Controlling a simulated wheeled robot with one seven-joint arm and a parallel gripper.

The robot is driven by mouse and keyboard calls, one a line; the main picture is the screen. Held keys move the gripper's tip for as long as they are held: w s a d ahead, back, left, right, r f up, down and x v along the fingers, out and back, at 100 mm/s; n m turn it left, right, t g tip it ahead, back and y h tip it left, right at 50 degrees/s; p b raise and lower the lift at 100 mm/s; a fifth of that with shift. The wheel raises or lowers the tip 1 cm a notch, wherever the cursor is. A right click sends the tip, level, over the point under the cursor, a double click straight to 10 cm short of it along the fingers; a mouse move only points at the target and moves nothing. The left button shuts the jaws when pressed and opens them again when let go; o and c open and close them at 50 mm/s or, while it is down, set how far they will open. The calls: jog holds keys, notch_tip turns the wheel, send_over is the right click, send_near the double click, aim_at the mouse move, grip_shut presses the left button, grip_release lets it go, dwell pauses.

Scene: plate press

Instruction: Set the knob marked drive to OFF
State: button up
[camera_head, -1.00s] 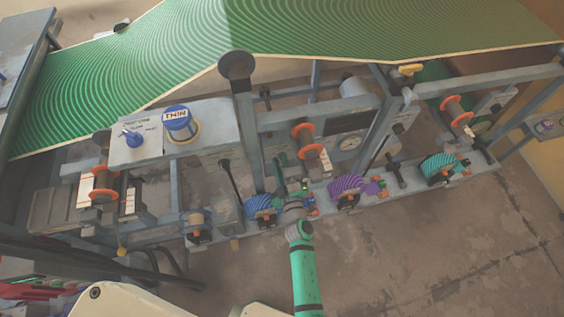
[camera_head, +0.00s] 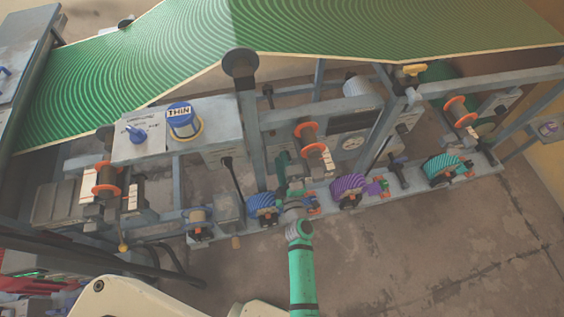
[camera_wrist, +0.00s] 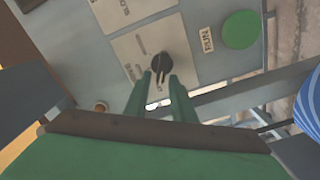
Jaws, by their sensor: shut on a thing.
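A small black knob (camera_wrist: 162,63) sits on a grey control panel (camera_wrist: 190,20) in the wrist view, at the edge of a pale label plate (camera_wrist: 136,49). The plate's small lettering is too blurred to read, so I cannot confirm the drive mark or the setting. The knob's narrow grip lies between my two green fingers. My gripper (camera_wrist: 160,79) is shut on it. In the head view my gripper (camera_head: 293,187) reaches the machine's front rail between the blue and purple ribbed rollers. The knob is hidden there.
A green button (camera_wrist: 241,29) with a RUN label (camera_wrist: 206,40) is right of the knob. Another label plate (camera_wrist: 125,12) lies above. A blue ribbed roller (camera_head: 262,206) and a purple one (camera_head: 347,188) flank my arm. Open floor is at lower right.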

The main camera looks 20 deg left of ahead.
jog(key=o, duration=0.7)
jog(key=v, duration=1)
jog(key=shift+s+d, duration=0.25)
jog(key=shift+d, duration=0.1)
